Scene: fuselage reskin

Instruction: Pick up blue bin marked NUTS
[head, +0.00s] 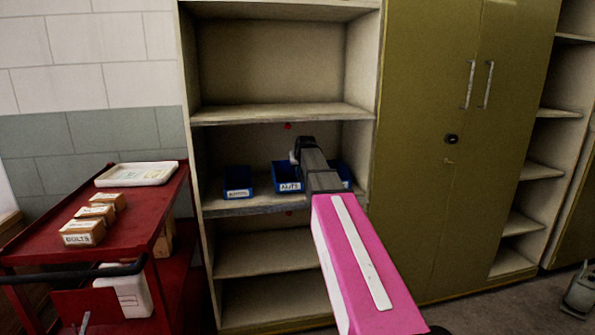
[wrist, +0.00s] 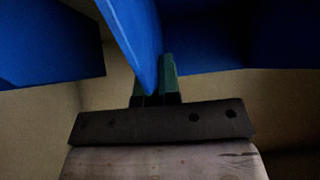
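The blue bin marked NUTS (head: 287,171) stands on the middle shelf, its white label facing out. My gripper (head: 300,147) is over its right rear part in the head view, with its fingertips hidden. In the wrist view, the green fingers of my gripper (wrist: 155,82) sit close together on either side of a thin blue bin wall (wrist: 134,38), with no clear gap showing. The wall appears to belong to the NUTS bin. The bin looks upright and at shelf level.
Another blue bin (head: 238,181) stands to the left; a third (head: 343,172) is partly behind my arm. The shelf board above (head: 270,114) and side walls bound the space. A red cart (head: 135,215) with boxes and a tray stands left; a closed olive cabinet (head: 430,180) stands right.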

